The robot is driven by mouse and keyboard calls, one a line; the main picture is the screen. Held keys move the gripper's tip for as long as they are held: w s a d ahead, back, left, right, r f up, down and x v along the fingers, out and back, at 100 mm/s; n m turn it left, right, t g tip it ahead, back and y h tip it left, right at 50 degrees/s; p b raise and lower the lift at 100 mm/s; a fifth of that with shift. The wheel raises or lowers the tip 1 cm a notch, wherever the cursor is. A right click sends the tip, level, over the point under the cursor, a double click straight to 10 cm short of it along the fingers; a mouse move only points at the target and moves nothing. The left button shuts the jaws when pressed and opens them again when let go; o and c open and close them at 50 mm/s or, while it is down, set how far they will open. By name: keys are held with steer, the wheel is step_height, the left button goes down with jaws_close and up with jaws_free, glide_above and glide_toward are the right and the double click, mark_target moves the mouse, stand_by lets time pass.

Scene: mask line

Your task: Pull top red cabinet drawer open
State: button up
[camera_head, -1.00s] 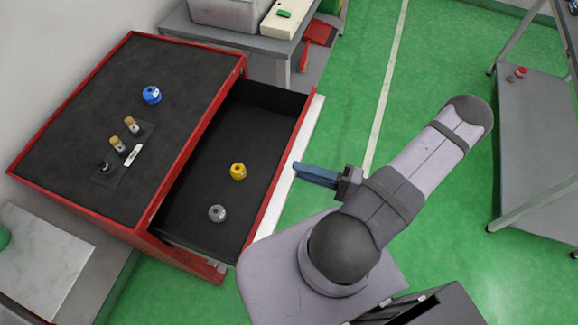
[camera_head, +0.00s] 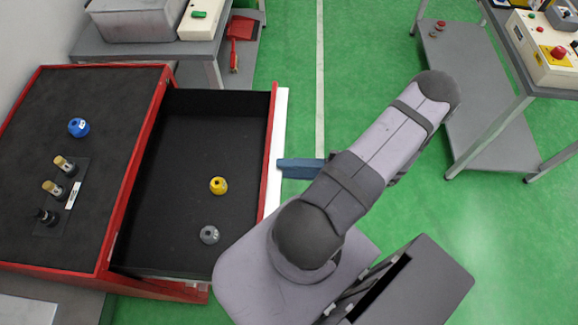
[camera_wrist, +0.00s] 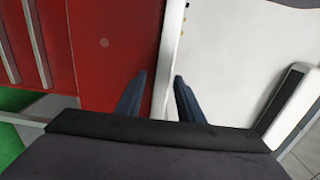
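The red cabinet (camera_head: 70,240) stands at the left in the head view, with a dark top. Its top drawer (camera_head: 185,135) is pulled out to the right, showing a black interior. A white strip (camera_head: 278,135) runs along the drawer's red front. My gripper (camera_head: 281,168) reaches this strip from the right. In the wrist view my gripper's two blue fingers (camera_wrist: 161,76) stand apart, on either side of a narrow pale edge (camera_wrist: 162,85). Red surface (camera_wrist: 105,55) lies to its left and white surface (camera_wrist: 235,60) to its right. Firm contact cannot be seen.
The drawer holds a yellow piece (camera_head: 218,186) and a grey piece (camera_head: 209,234). A blue piece (camera_head: 78,128) and several small items sit on the cabinet top. A grey bench (camera_head: 150,50) stands behind; a metal table (camera_head: 475,110) stands right. Green floor is clear between.

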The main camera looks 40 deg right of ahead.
steer(key=b+v, duration=0.2)
steer(key=v, duration=0.5)
stand_by(0.4)
steer(key=shift+s+d+r, duration=0.1)
steer(key=shift+s, duration=0.05)
